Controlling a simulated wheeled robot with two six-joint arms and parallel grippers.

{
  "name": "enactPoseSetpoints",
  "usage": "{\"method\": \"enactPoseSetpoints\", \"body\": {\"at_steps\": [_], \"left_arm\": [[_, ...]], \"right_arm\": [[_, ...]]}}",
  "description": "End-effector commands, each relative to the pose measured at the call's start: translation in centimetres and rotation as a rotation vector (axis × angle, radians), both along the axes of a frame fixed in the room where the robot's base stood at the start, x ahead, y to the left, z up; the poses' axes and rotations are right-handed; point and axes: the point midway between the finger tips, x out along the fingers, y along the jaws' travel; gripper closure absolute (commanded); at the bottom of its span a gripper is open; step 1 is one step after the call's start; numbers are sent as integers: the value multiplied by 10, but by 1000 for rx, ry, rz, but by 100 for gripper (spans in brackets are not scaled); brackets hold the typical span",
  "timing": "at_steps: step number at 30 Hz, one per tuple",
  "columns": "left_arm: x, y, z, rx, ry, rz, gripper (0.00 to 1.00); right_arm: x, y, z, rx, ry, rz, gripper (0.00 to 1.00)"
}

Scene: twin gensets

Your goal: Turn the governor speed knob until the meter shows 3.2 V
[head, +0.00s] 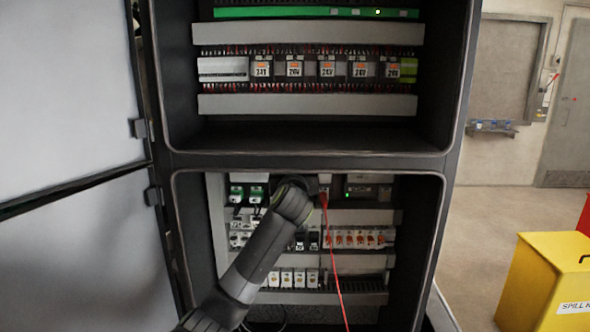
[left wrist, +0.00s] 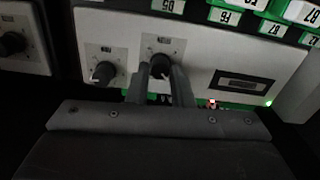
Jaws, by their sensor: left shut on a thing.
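My left arm (head: 262,235) reaches up into the lower cabinet bay in the head view and hides its own gripper. In the left wrist view the left gripper (left wrist: 161,82) has its two fingers on either side of a black knob (left wrist: 159,65) on a pale control module, shut on it. The module's label is too blurred to read, so I cannot tell that this is the governor speed knob. A second black knob (left wrist: 102,73) with a white pointer sits beside it. A dark display window (left wrist: 246,85) shows no readable figure; I cannot tell if it is the meter. My right gripper is not in view.
The open cabinet doors (head: 75,240) stand at the left. A red lead (head: 337,270) hangs in the lower bay, right of my arm. Wired terminal rows (head: 358,239) sit close by. A yellow spill bin (head: 545,280) stands on the floor at the right.

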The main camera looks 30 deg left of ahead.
Motion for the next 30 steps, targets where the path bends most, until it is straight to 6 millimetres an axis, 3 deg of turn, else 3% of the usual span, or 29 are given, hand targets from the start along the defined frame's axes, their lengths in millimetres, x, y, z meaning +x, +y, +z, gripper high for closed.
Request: {"method": "enactPoseSetpoints", "body": {"at_steps": [30], "left_arm": [[2, -3, 1, 795, 493, -2, 100]], "right_arm": [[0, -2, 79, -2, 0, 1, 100]]}}
